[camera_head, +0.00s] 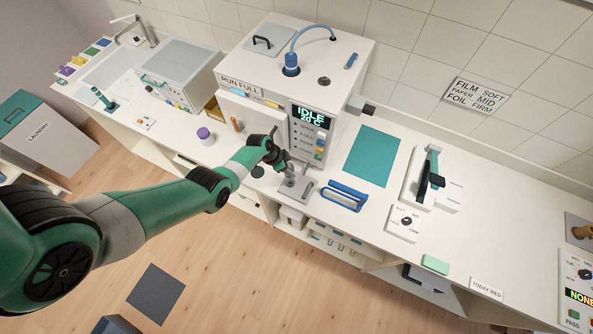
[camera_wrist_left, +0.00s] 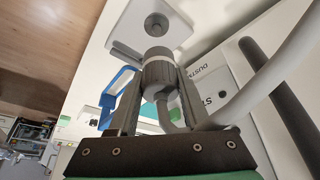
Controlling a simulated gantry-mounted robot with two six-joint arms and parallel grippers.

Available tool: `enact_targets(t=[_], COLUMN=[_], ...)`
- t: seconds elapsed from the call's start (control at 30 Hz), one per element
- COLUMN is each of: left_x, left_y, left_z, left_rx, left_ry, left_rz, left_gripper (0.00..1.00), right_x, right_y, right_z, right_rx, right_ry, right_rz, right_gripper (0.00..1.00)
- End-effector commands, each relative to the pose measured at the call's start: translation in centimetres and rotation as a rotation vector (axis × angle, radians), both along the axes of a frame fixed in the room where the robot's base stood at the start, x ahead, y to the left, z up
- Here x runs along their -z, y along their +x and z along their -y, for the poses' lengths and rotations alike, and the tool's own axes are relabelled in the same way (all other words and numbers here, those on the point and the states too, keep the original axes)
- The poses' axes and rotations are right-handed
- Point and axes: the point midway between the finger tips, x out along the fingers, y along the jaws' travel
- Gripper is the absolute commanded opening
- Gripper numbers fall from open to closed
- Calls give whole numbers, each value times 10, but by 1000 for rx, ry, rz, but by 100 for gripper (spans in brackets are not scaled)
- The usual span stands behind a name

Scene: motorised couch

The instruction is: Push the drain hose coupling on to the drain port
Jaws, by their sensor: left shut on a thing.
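My left gripper (camera_head: 284,166) is shut on the grey ribbed drain hose coupling (camera_wrist_left: 158,74), with one finger on each side of it in the left wrist view (camera_wrist_left: 158,90). A pale grey hose (camera_wrist_left: 262,82) curves from the coupling to the right. The round grey drain port (camera_wrist_left: 155,24) with a dark centre is on a light grey plate (camera_wrist_left: 184,42), just beyond the coupling's front end. In the left wrist view a strip of plate shows between coupling and port; exact distance and alignment cannot be told. In the head view the gripper is above the plate (camera_head: 304,192), mostly hiding the coupling.
A blue-handled rack (camera_head: 343,194) lies right of the plate. The white machine (camera_head: 262,84) with an IDLE display stands behind the gripper. A purple-lidded pot (camera_head: 204,134) is to the left. A teal mat (camera_head: 371,156) is clear on the right.

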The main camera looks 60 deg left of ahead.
Motion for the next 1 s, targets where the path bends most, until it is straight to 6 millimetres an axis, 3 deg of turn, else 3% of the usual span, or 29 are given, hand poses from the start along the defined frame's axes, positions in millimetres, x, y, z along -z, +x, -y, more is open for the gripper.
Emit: enact_targets(t=[0.33, 0.8, 1.0], left_x=[6, 53, 59], left_y=[0, 1, 1], left_z=[1, 1, 1], left_rx=[2, 2, 2], left_ry=[0, 0, 0], left_rz=[0, 1, 1], left_gripper=[0, 0, 0], right_x=[6, 53, 59], right_y=[0, 0, 0], right_z=[0, 0, 0], right_rx=[0, 0, 0], right_ry=[0, 0, 0], right_rz=[0, 0, 0], right_gripper=[50, 50, 50])
